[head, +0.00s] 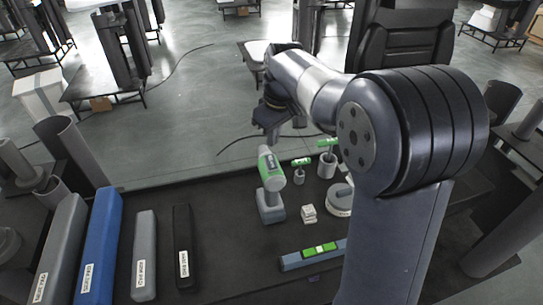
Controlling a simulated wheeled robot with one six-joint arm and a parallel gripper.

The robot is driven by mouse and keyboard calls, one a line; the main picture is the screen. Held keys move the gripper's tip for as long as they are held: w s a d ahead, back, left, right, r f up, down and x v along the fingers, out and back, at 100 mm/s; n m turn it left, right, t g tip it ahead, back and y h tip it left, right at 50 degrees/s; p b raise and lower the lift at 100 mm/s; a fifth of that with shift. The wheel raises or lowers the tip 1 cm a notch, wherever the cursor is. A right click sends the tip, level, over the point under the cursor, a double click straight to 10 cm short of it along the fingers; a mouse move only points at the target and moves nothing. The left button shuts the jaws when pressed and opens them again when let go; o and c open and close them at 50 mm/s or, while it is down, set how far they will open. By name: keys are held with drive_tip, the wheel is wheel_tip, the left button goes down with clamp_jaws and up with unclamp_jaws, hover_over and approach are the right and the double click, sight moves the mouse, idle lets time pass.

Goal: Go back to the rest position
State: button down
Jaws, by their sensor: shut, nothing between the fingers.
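My gripper (272,122) is at the far end of my arm, in the upper middle of the head view. It is raised above the back edge of the dark table (150,205). It is small and dark here, with its fingers pointing down, shut and holding nothing. My arm reaches up from the lower right and bends at a large dark joint, which hides part of the table's right side. A green and grey power drill (270,180) stands upright on the table, just below my gripper and apart from it.
Long boxes in blue (100,245), grey (145,255) and black (183,245) lie at the left. A green-labelled level (312,254), a small white stack (309,213) and cups with green-handled tools (327,163) are near the middle. Grey cylinders stand at both sides.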

sight(271, 163)
idle(0.4)
wheel_tip(271, 163, down, 7)
drive_tip(key=b, duration=0.6)
drive_tip(key=shift+b, duration=0.3)
drive_tip(key=shift+r, duration=0.1)
drive_tip(key=shift+r, duration=0.15)
